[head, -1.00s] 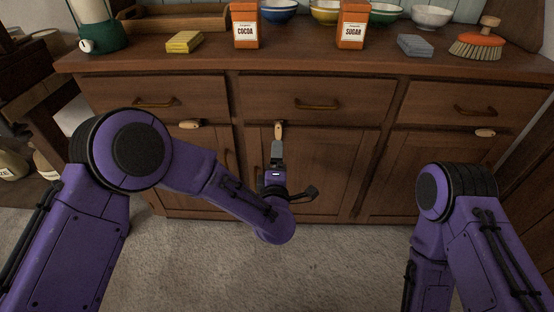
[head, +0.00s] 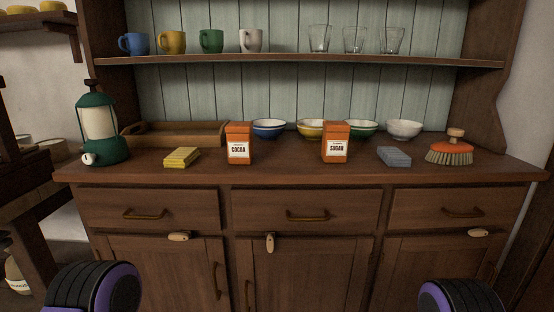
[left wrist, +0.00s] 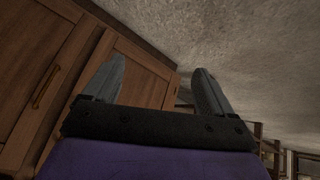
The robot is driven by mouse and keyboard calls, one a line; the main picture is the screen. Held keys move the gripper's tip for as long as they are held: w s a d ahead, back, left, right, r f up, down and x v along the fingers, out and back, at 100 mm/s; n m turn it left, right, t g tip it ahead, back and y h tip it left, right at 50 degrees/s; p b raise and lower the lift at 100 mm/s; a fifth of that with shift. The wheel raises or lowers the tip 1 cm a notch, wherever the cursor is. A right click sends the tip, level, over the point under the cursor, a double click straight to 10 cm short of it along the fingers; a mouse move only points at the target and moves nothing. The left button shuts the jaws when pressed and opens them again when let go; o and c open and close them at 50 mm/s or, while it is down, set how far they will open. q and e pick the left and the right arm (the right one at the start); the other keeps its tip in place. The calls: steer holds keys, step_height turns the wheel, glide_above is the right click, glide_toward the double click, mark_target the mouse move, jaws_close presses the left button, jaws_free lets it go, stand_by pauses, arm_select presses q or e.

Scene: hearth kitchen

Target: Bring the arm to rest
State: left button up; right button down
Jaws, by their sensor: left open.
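My left gripper shows in the left wrist view (left wrist: 160,78), with its two grey fingers spread apart and nothing between them. Beyond the fingers are the wooden cabinet front (left wrist: 75,70) on the left and the pale floor (left wrist: 230,40). In the head view only the dark and purple top of my left arm shows at the bottom left, and that of my right arm at the bottom right. Neither gripper is in the head view, and my right gripper is not seen at all.
The wooden dresser (head: 300,172) fills the head view. Its middle latch (head: 270,243) hangs upright; the left latch (head: 178,237) and right latch (head: 478,233) lie level. A cocoa tin (head: 239,143), a sugar tin (head: 336,142), bowls and a brush (head: 450,150) stand on the top.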

arm_select(q)
steer(key=s+a+f+g+y, duration=0.25)
steer(key=s+a, duration=0.55)
steer(key=s, duration=0.4)
step_height(320, 180, up, 21)
steer(key=p, duration=2)
steer(key=shift+d+g+h+p, duration=0.35)
steer(key=shift+g+p, duration=0.05)
steer(key=shift+g, duration=0.05)
steer(key=shift+s, duration=0.1)
